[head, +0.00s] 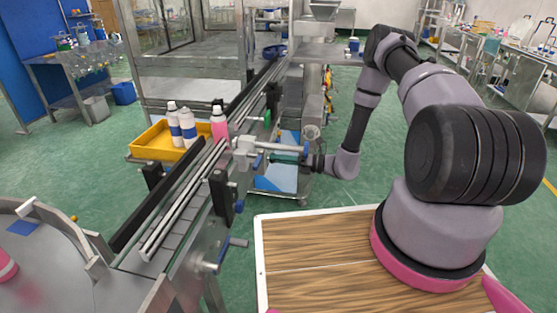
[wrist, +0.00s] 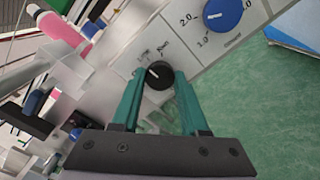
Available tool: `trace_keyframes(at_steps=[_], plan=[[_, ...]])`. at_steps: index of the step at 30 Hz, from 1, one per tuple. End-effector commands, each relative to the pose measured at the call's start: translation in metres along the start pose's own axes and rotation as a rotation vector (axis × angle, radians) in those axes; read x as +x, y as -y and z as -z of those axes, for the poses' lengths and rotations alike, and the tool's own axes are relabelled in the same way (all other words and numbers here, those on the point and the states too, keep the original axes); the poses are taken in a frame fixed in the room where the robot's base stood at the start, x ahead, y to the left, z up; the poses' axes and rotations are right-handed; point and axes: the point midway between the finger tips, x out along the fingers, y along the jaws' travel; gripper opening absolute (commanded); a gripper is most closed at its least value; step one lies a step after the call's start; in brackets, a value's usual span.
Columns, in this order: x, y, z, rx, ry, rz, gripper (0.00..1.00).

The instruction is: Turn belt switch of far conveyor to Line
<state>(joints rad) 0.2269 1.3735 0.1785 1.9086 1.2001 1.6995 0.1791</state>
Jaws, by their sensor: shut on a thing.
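The belt switch is a small black knob (wrist: 158,76) on a pale control panel (wrist: 190,58) in the wrist view. Two small labels stand above it; the left one seems to read Line, and the right one is hard to read. A short white mark shows on the knob's upper left; its exact heading is hard to tell. My gripper (wrist: 159,88) has its teal fingers on both sides of the knob, shut on it. In the head view my gripper (head: 288,158) reaches left to the side of the conveyor (head: 187,203), and the knob is hidden.
A blue dial (wrist: 222,12) with numbers sits beside the switch.

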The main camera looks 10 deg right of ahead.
Motion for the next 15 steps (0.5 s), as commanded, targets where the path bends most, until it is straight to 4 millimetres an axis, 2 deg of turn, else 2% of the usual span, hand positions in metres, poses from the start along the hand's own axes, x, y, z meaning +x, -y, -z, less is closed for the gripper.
trace_keyframes(at_steps=[15], plan=[[-0.0012, 0.0009, -0.0004, 0.042, 0.001, 0.003, 0.00]])
